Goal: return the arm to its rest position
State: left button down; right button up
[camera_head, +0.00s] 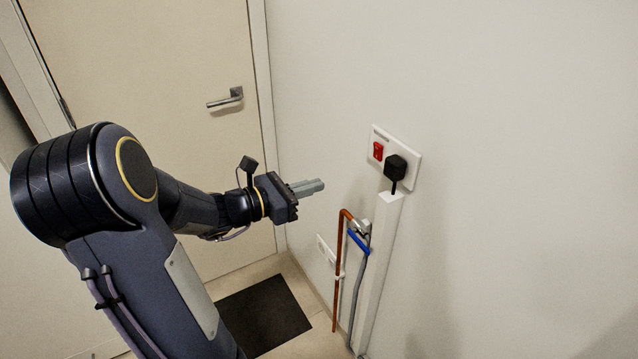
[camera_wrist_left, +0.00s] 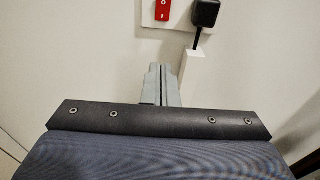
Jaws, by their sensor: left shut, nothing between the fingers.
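My left gripper (camera_head: 308,187) is held out in front of the wall, its two grey fingers closed together with nothing between them. In the left wrist view the closed fingers (camera_wrist_left: 160,84) point toward the wall, below the white switch plate (camera_wrist_left: 178,14). My left arm comes in from the left and is bent at the elbow. The gripper appears apart from the wall and the plate. My right gripper is in neither view.
A wall plate (camera_head: 413,152) carries a red switch (camera_head: 378,151) and a black plug (camera_head: 395,167) above white trunking (camera_head: 378,270). A copper pipe (camera_head: 338,270) and a blue-handled valve (camera_head: 358,241) are low beside it. A door (camera_head: 165,60) with a handle (camera_head: 226,99) stands behind my arm. A dark mat (camera_head: 265,315) lies on the floor.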

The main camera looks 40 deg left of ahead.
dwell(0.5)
pick_arm(q)
jog(key=s+d+r+m+g+h+p, duration=0.1)
jog(key=s+d+m+g+h, duration=0.1)
jog(key=s+d+m+g, duration=0.4)
jog(key=s+d+m+g+h, duration=0.15)
jog(key=s+d+m, duration=0.35)
jog(key=d+m, duration=0.55)
jog(key=s+f+m+g+y, duration=0.2)
jog(key=s+f+m+y, duration=0.2)
jog(key=m, duration=0.9)
jog(key=shift+s+y+p, duration=0.3)
jog(key=shift+s+y, duration=0.75)
jog(key=shift+s, duration=1.3)
jog(key=shift+a, duration=0.1)
